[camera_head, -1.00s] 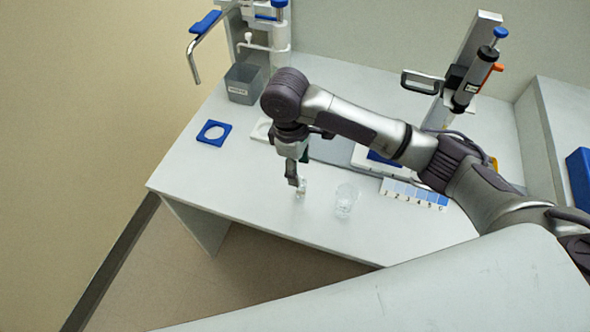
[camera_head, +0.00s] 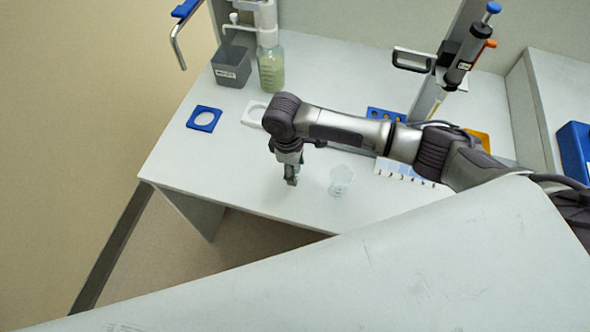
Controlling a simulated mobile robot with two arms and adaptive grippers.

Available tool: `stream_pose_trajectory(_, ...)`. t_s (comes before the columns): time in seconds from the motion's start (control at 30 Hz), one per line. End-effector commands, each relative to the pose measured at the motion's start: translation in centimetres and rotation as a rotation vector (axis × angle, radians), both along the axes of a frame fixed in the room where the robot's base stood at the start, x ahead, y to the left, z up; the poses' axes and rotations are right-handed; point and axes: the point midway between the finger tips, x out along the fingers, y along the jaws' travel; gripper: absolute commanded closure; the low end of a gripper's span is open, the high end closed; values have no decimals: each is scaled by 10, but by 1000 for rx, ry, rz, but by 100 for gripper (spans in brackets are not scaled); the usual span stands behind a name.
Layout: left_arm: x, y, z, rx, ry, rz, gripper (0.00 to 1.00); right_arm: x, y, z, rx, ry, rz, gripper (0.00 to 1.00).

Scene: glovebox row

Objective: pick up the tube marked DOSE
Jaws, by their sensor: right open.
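I cannot make out a tube marked DOSE; no such marking is readable. My right gripper (camera_head: 291,181) points down over the front part of the white bench (camera_head: 225,180), left of a clear glass beaker (camera_head: 341,178). It is open, though its finger gap is too small to see clearly. No tube shows between its fingers. My right arm hides part of the bench behind it, including part of a blue rack with holes (camera_head: 385,114). My left gripper is not in view.
A blue square holder (camera_head: 204,118), a grey bin (camera_head: 231,66) and a bottle of pale green liquid (camera_head: 271,69) stand at the left. A pipette (camera_head: 466,57) hangs on a stand at the right. A numbered strip (camera_head: 397,173) lies beside the beaker. The front left bench is clear.

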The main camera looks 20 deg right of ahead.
Motion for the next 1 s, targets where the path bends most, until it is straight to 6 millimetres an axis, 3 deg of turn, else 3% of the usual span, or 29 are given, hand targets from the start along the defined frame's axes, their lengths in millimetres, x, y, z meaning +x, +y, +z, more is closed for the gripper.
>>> stream_pose_trajectory(0.2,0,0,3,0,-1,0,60,-2,-3,-23,-1,-1,0,42)
stream_pose_trajectory(0.43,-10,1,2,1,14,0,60,-2,-3,-25,0,-1,0,42)
stream_pose_trajectory(0.7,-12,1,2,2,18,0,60,-2,-3,-24,0,-1,0,86)
stream_pose_trajectory(1.0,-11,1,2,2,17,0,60,-2,-3,-24,0,-1,0,86)
